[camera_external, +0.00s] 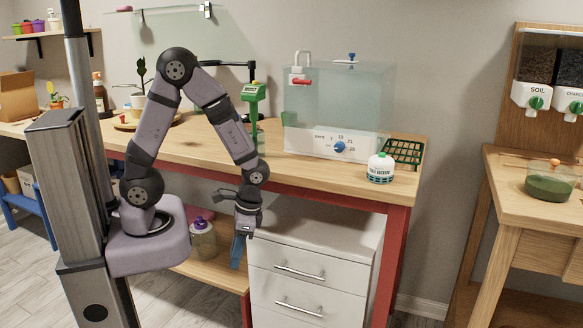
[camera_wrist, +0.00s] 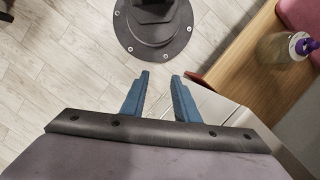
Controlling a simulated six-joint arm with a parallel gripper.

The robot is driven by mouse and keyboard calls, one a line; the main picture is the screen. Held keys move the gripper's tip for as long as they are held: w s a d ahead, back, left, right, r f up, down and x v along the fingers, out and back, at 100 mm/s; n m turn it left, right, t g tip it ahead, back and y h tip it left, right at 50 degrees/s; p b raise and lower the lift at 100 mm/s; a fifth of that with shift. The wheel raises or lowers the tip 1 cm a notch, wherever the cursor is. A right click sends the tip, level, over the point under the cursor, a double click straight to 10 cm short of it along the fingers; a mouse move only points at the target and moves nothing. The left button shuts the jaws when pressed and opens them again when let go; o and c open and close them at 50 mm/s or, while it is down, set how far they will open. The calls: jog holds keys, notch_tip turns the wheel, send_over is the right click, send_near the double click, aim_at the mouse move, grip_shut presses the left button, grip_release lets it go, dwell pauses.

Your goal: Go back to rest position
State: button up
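My gripper (camera_external: 239,247) hangs pointing down in front of the wooden table (camera_external: 303,175), below the level of its top. In the wrist view its two blue fingers (camera_wrist: 160,76) are apart with nothing between them. In the outside view the fingers show beside the white drawer unit (camera_external: 307,248), near its left edge. The arm is bent, with its elbow raised and the forearm angled down to the right.
A clear tank (camera_external: 338,105), a small white-and-green canister (camera_external: 380,167) and a green-handled device (camera_external: 254,92) stand on the table. A purple-capped bottle (camera_external: 203,238) sits on the lower shelf.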

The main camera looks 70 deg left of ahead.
notch_tip(320, 180, up, 28)
jog(key=a+n+t+h+p, duration=0.1)
jog(key=a+n+t+p, duration=0.1)
jog(key=p, duration=1.9)
jog(key=shift+w+a+n+t, duration=0.3)
jog(key=shift+w+a+t, duration=0.05)
jog(key=shift+a+t, duration=0.1)
dwell(0.5)
